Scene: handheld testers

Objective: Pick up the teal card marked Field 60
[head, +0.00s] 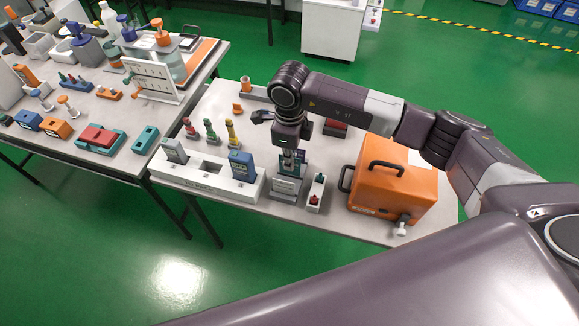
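My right gripper (289,160) points down over a small grey stand (286,190) on the near table. A teal card (301,158) shows partly at the gripper's fingers, just above or in the stand. The fingers and my wrist hide much of it, and I cannot read its marking. I cannot tell whether the fingers are closed on it. My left gripper is not in view.
A white dock (208,176) with a grey and a blue handheld tester (242,165) stands left of the gripper. A small white block (316,193) with red and green knobs and an orange case (392,188) stand to the right. Coloured plugs (210,131) stand behind the dock.

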